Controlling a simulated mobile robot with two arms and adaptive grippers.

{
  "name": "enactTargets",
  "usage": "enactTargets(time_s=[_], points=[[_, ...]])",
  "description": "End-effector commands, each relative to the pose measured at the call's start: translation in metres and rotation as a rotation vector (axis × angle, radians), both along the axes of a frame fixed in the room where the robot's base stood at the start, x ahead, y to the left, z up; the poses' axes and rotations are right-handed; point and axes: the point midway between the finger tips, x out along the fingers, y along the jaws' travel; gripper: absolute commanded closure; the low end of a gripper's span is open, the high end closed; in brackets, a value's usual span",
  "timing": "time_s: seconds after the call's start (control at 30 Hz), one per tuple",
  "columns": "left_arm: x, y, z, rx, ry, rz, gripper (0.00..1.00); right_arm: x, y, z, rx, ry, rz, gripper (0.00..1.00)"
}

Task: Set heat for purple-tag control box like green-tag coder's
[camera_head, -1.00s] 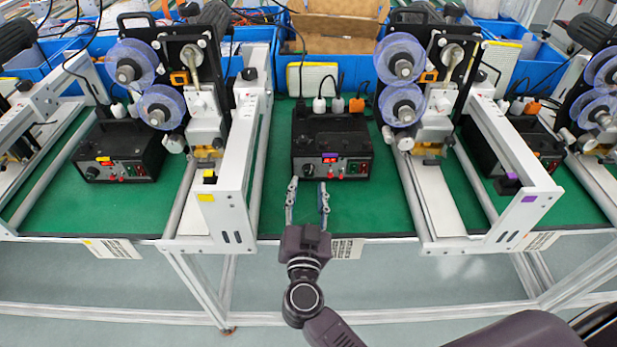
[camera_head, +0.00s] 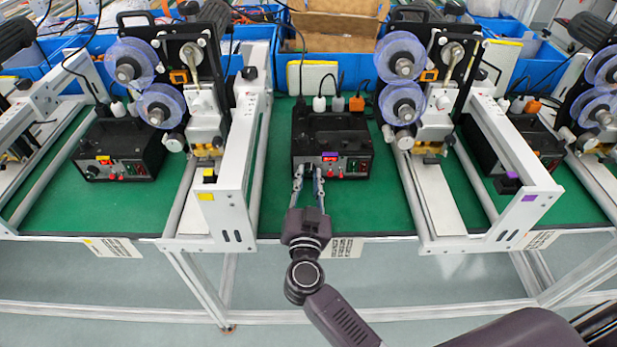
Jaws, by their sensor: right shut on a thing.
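The purple-tag control box (camera_head: 345,140) is a black box on the green mat in the middle, with a purple tag (camera_head: 330,155) above its front panel. Its display, red buttons and switches show on the panel's right part. My right gripper (camera_head: 308,172) reaches up from below. Its fingers are closed in on the left end of the panel, on a knob that they mostly hide. The knob's setting cannot be read. I see no green tag on any coder here. My left gripper is not in view.
A coder with a yellow tag (camera_head: 206,197) stands left, with its black box (camera_head: 120,150). A coder with a purple tag (camera_head: 529,198) stands right. Their white frames flank the middle box. The green mat (camera_head: 370,210) in front is clear. Blue bins line the back.

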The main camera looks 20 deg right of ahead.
Motion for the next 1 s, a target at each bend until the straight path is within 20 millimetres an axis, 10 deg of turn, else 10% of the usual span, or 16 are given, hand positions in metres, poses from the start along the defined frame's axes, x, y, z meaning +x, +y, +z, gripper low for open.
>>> enactTargets(time_s=[0.67, 0.7, 1.0], points=[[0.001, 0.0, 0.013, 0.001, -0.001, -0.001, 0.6, 0.0, 0.0, 0.0, 0.123, -0.035, 0.001, 1.0], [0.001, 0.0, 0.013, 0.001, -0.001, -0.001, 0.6, 0.0, 0.0, 0.0, 0.124, -0.034, 0.001, 0.76], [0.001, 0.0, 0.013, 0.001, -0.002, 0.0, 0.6, 0.0, 0.0, 0.0, 0.122, -0.035, 0.001, 0.62]])
